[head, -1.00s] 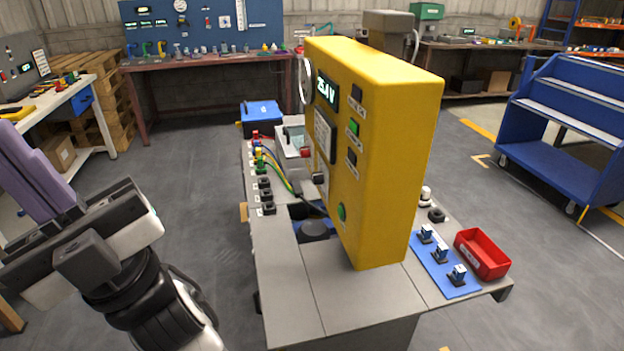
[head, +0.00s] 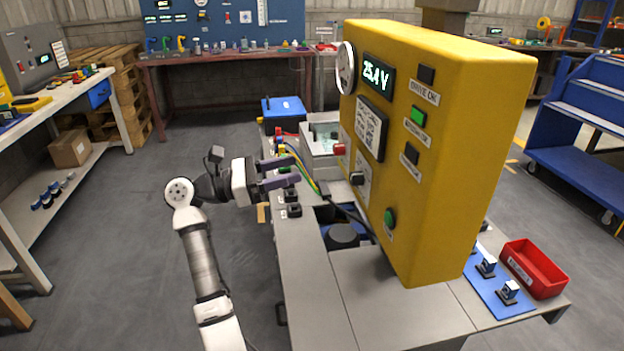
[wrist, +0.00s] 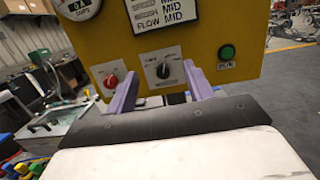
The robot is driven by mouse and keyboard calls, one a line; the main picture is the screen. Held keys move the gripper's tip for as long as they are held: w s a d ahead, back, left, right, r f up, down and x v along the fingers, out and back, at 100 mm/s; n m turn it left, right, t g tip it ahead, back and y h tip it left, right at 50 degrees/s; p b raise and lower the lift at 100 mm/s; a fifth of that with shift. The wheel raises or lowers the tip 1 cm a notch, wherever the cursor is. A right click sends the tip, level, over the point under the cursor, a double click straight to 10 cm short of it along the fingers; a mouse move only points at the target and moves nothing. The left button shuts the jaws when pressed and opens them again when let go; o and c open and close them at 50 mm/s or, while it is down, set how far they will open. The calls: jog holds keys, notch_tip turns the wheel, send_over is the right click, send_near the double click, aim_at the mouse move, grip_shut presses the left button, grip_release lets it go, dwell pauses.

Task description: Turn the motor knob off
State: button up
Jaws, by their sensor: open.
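The yellow control box (head: 440,150) stands on the grey bench. A black knob (wrist: 163,71) on a white plate sits low on its face; it also shows in the head view (head: 357,178). Its label is too blurred to read surely. A white mark on it points roughly up. A red knob (wrist: 110,80) is beside it on the left, also in the head view (head: 339,149). My gripper (head: 294,171) is open and empty, left of the box and apart from it. In the wrist view its purple fingers (wrist: 161,69) frame the black knob.
A green button (wrist: 227,52) is right of the knobs. Cables and black sockets (head: 292,195) lie along the bench under my gripper. A red bin (head: 534,268) and a blue mat with switches are at the right.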

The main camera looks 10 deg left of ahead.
aim_at(351, 178)
notch_tip(351, 178, down, 4)
jog(key=w+f+g+y, duration=0.1)
jog(key=y, duration=0.1)
jog(key=p+x, duration=0.1)
jog(key=x, duration=0.3)
jog(key=p+x, duration=0.1)
jog(key=x, duration=0.3)
jog(key=r+p+x, duration=0.1)
jog(key=x, duration=0.4)
jog(key=shift+w, duration=0.15)
jog(key=shift+c, duration=0.4)
jog(key=c, duration=0.9)
